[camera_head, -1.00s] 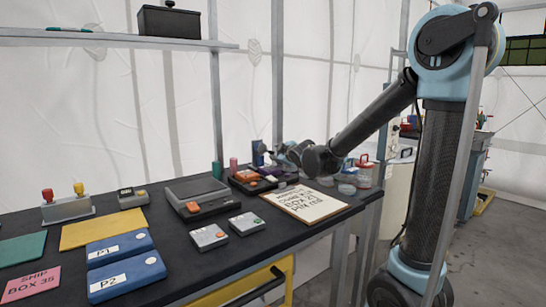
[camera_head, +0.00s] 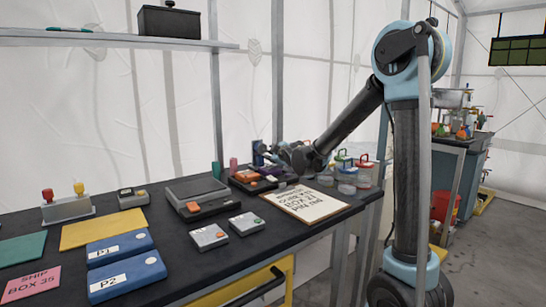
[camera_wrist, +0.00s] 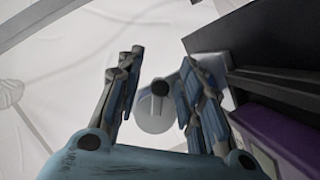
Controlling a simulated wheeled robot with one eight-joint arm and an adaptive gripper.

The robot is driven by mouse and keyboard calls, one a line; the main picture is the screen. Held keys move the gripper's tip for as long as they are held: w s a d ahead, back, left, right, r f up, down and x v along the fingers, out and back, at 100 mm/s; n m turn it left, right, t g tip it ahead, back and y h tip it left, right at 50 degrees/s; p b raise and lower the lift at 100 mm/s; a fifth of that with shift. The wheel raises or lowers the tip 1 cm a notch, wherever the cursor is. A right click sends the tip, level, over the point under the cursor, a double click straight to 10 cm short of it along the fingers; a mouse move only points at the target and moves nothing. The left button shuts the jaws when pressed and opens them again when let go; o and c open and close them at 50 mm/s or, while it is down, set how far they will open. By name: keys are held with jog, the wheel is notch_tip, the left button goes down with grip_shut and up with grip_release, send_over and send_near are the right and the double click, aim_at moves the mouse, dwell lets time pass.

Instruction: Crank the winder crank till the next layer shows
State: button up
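My gripper (camera_wrist: 160,95) is open in the wrist view, with its two fingers apart. A pale grey round part with a dark knob (camera_wrist: 160,88), which looks like the winder crank, shows in the gap between the fingers. Neither finger visibly touches the knob; I cannot tell how deep it sits between them. A dark and purple box-like body (camera_wrist: 275,140) stands close beside the right finger. In the head view my gripper (camera_head: 268,152) is small at the back of the bench, beside a dark blue-purple upright thing (camera_head: 257,153). No layer can be made out.
The dark bench (camera_head: 180,235) holds a clipboard (camera_head: 305,203), a grey case (camera_head: 197,196), two small grey boxes with buttons and blue boxes P1 and P2 (camera_head: 125,277). Lidded jars (camera_head: 364,173) stand right of my forearm. A shelf (camera_head: 110,39) runs above.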

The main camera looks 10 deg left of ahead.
jog(key=shift+c, duration=0.4)
grip_shut()
jog(key=shift+s+a+f+m, duration=0.1)
jog(key=shift+f+m, duration=0.05)
jog(key=shift+m, duration=0.15)
jog(key=shift+s+a+f+m+g, duration=0.2)
jog(key=shift+f+m+g, duration=0.1)
jog(key=shift+m+g, duration=0.4)
jog(key=shift+s+a+f+m+g+y, duration=0.15)
jog(key=shift+m+g+y, duration=0.15)
jog(key=shift+m, duration=0.3)
jog(key=shift+s+a+f+m+g+y, duration=0.2)
jog(key=shift+m+y, duration=0.2)
jog(key=shift+m, duration=0.2)
jog(key=shift+o, duration=0.4)
grip_release()
